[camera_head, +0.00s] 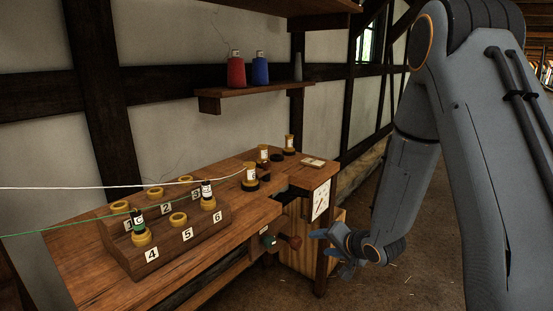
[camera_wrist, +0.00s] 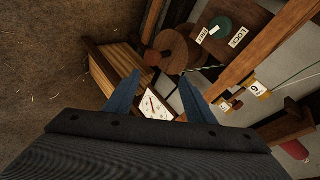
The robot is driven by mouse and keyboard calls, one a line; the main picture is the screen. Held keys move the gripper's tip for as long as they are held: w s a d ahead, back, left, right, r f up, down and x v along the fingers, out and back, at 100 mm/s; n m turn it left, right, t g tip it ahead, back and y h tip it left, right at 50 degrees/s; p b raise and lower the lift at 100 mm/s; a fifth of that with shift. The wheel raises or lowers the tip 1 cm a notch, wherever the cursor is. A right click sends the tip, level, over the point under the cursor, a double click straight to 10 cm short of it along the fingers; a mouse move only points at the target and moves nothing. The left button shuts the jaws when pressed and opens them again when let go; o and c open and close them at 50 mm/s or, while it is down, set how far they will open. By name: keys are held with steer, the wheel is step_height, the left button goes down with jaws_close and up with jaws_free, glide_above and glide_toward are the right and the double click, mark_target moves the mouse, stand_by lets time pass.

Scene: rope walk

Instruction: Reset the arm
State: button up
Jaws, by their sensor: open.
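My gripper (camera_head: 338,244) hangs at the front right of the wooden workbench (camera_head: 240,236), apart from it. In the wrist view its two blue fingers (camera_wrist: 158,98) are spread open with nothing held between them. My arm is folded down from the upper right in the head view.
A numbered wooden rack (camera_head: 172,257) with spools stands on the bench. White and green lines stretch across from the left. Floor on the right is open.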

steer(key=s+d+r+n+g+h, duration=0.1)
steer(key=s+r+n+g, duration=0.1)
steer(key=s, duration=0.8)
steer(key=s+d+r+n+g+h+p, duration=0.1)
steer(key=s+r+g, duration=0.3)
steer(key=s, duration=0.6)
steer(key=s+d+r+n+g+h, duration=0.2)
steer(key=s+r, duration=0.3)
steer(key=s, duration=0.5)
steer(key=shift+s+d+n+g+h+p, duration=0.3)
steer(key=shift+n+g+h, duration=0.2)
steer(key=shift+n+g, duration=0.4)
